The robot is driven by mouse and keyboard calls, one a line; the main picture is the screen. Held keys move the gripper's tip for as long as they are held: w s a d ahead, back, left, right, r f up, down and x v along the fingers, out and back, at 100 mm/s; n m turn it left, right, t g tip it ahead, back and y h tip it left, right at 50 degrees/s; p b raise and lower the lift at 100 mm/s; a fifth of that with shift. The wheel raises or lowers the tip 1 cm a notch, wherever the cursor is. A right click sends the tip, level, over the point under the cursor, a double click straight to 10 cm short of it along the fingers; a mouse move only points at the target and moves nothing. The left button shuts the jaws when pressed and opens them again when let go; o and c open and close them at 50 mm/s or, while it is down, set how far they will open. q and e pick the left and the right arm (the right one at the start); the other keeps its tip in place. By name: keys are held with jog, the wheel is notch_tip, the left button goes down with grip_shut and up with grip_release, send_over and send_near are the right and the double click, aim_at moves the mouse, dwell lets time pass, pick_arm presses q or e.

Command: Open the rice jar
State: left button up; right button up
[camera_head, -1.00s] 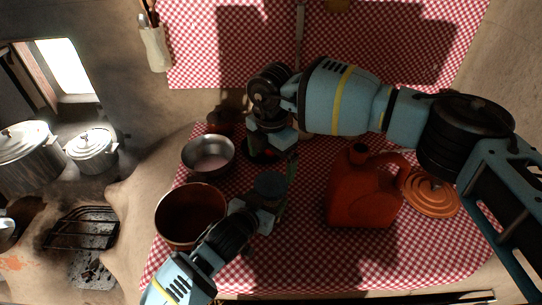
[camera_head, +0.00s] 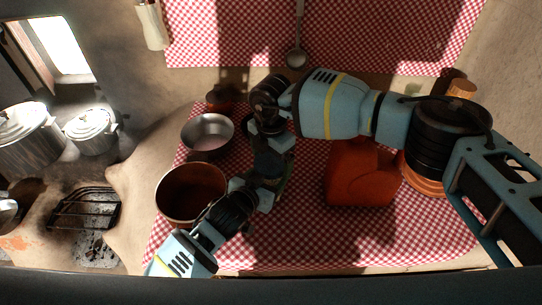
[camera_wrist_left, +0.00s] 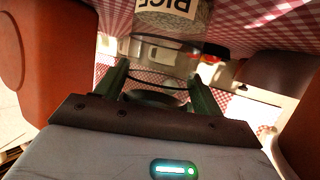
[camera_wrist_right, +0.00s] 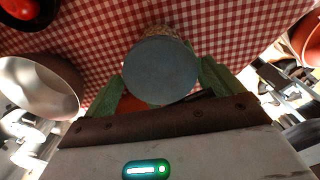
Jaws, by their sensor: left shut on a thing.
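The rice jar is a clear glass jar with a label reading RICE, seen upside down at the top of the left wrist view (camera_wrist_left: 165,55). My left gripper (camera_head: 263,193) is shut on the jar, one finger on each side of it. The jar's round blue-grey lid (camera_wrist_right: 160,70) is on top and fills the middle of the right wrist view. My right gripper (camera_head: 273,150) is over the jar from the far side. Its green fingers stand spread on either side of the lid; firm contact does not show. In the head view the grippers mostly hide the jar.
A red jug (camera_head: 362,178) stands to the right of the jar. A brown pot (camera_head: 190,192) and a metal bowl (camera_head: 208,132) stand to the left. The checked cloth in front is clear.

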jog(key=c, duration=0.7)
jog(key=n, duration=0.7)
jog(key=shift+c, duration=0.2)
jog(key=n, duration=0.6)
jog(key=shift+n, duration=0.3)
jog(key=o, duration=1)
jog(key=shift+c, duration=0.2)
jog(key=shift+r, duration=0.15)
jog(key=shift+r, duration=2.2)
jog(key=m, duration=0.2)
jog(key=r+m, duration=0.1)
jog(key=m, duration=0.4)
jog(key=shift+r, duration=0.4)
jog(key=m, duration=0.2)
jog(key=r+m, duration=0.1)
jog(key=m, duration=0.3)
jog(key=shift+r+m, duration=0.3)
